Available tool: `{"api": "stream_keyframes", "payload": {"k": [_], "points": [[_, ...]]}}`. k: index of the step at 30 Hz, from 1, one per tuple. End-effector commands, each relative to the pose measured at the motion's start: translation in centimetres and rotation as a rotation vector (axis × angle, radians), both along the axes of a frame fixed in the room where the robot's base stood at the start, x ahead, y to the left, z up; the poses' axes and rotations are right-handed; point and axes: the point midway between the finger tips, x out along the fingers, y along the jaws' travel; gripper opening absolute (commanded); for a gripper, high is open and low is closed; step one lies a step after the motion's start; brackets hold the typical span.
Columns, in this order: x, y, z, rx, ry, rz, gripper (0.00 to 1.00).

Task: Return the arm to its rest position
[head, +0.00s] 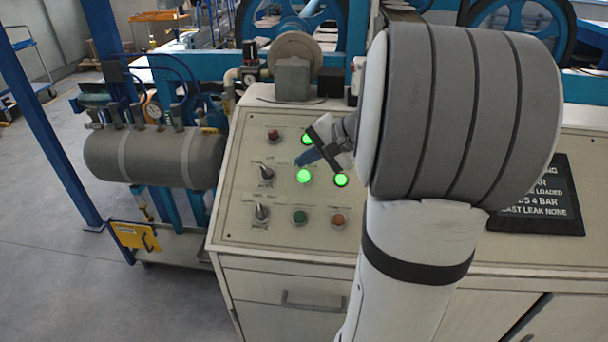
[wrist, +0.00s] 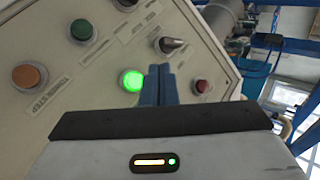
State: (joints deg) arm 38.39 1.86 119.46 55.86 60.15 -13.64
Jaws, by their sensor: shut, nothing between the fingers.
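My gripper (head: 307,156) is in front of the sloped control panel (head: 240,215) in the head view, with its blue fingers beside the lit green lamps. In the wrist view the shut, empty fingers (wrist: 159,84) point at the panel, between a lit green lamp (wrist: 131,80) and a red button (wrist: 202,86). I cannot tell whether the fingertips touch the panel. My arm covers the right part of the panel in the head view.
The panel carries selector switches (head: 262,212), a dark green button (head: 300,217) and an orange button (head: 338,220). A grey tank (head: 155,157) with pipes stands at left. A black sign (head: 545,195) lies right of my arm. Open floor shows at lower left.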

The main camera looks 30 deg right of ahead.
Motion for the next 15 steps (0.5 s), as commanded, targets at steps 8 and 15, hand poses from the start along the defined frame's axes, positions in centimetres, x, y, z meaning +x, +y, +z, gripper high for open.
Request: {"api": "stream_keyframes", "payload": {"k": [8, 15], "points": [[0.0, 0.2, 0.0, -0.003, 0.001, 0.004, 0.0], [-4.0, 7.1, -1.3, -0.171, 0.097, 0.215, 0.0]]}}
